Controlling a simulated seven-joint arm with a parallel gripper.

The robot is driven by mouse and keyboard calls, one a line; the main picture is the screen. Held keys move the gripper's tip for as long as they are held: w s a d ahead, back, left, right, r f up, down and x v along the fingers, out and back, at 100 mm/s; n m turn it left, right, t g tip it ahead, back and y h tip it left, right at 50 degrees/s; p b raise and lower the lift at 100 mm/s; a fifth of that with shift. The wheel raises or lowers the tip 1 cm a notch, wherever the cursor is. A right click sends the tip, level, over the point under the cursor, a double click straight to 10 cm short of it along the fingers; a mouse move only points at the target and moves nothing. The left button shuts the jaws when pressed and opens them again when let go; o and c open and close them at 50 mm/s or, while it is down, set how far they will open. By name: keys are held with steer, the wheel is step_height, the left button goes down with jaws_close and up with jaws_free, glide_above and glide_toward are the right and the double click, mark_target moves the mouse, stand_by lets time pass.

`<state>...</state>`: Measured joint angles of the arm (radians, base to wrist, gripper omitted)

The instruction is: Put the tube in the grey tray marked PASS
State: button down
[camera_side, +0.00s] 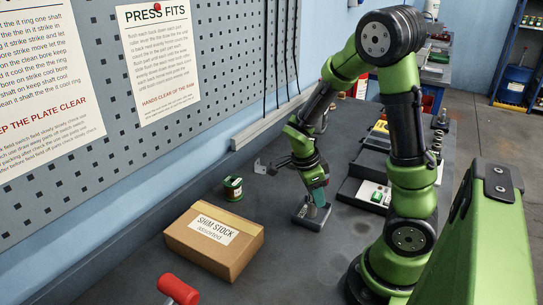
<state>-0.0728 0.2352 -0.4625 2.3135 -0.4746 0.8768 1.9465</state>
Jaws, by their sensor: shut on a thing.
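Another tray with something yellow (380,127) is farther back. No PASS mark is readable on either tray.
A cardboard box marked SHIM STOCK (213,240) and a green tin (232,188) stand left of my gripper. A metal bracket (266,167) is near the wall. A dark stacked post (438,135) stands at the bench's right edge.

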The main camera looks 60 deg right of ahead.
steer(key=shift+f, duration=0.15)
steer(key=c, duration=0.8)
jaws_free()
steer(key=shift+o, duration=0.2)
steer(key=v, duration=1.2)
steer(key=s+a+r+n+t+y, duration=0.1)
steer(key=a+r+n+t+y, duration=0.1)
steer(key=a+r+n+t, duration=0.2)
steer(key=s+a+r+n+t+y, duration=0.1)
steer(key=a+n+t, duration=0.4)
steer(key=a+n, duration=0.6)
steer(key=shift+r+n+t+y, duration=0.3)
steer(key=shift+r+n+y, duration=0.75)
steer(key=shift+n, duration=3.05)
